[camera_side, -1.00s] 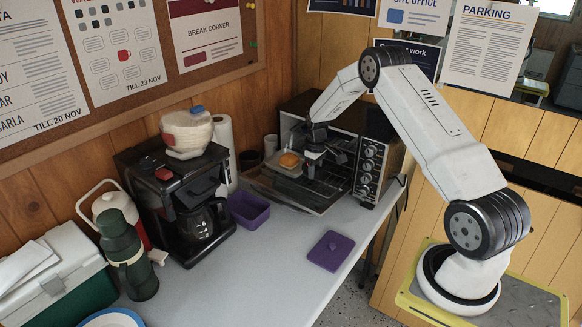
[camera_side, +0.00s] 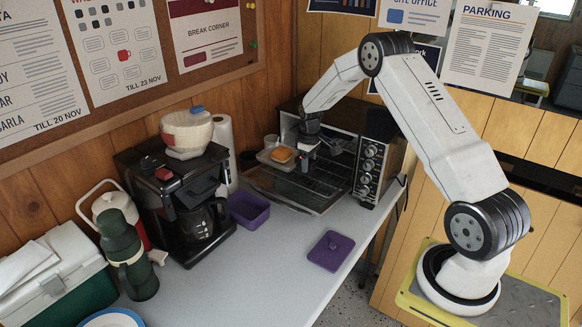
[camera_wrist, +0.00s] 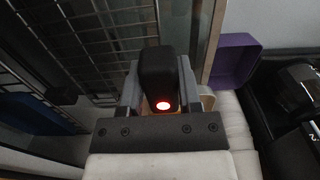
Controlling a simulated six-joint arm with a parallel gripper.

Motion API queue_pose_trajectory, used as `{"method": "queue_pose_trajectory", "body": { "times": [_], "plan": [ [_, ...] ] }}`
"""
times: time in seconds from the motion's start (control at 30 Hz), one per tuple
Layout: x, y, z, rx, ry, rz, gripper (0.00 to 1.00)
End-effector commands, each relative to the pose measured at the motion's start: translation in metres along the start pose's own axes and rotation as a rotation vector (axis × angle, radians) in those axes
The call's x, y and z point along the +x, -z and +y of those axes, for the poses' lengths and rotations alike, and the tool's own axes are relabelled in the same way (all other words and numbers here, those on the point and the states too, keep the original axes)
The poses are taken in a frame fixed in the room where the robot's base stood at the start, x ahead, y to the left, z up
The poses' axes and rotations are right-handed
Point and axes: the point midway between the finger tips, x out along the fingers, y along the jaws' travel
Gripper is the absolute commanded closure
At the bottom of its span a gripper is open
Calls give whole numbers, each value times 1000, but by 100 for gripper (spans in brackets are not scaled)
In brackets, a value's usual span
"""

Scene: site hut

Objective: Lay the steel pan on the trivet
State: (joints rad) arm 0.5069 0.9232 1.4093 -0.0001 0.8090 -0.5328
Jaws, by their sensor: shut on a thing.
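The steel pan (camera_side: 266,157) is a small grey tray with an orange-brown piece of food (camera_side: 282,154) on it. It is in the air near the left side of the open oven's mouth. My gripper (camera_side: 305,154) is shut on the pan's right side. In the wrist view my gripper (camera_wrist: 160,88) shows a dark block between its fingers, and the pan is mostly hidden there. I cannot make out a trivet in either view.
The toaster oven (camera_side: 372,152) stands open with wire racks. A purple box (camera_side: 249,209), coffee maker (camera_side: 180,200) and paper roll (camera_side: 224,150) stand to the left. A purple lid (camera_side: 331,250) lies near the front edge. The table between is clear.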

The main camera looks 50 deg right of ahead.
Motion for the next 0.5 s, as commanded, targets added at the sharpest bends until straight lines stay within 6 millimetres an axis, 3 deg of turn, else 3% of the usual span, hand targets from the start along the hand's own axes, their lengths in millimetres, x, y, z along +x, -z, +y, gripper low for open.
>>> {"method": "queue_pose_trajectory", "body": {
  "times": [0.5],
  "plan": [
    [-122,11,-88,-69,-3,7,100]
  ]
}}
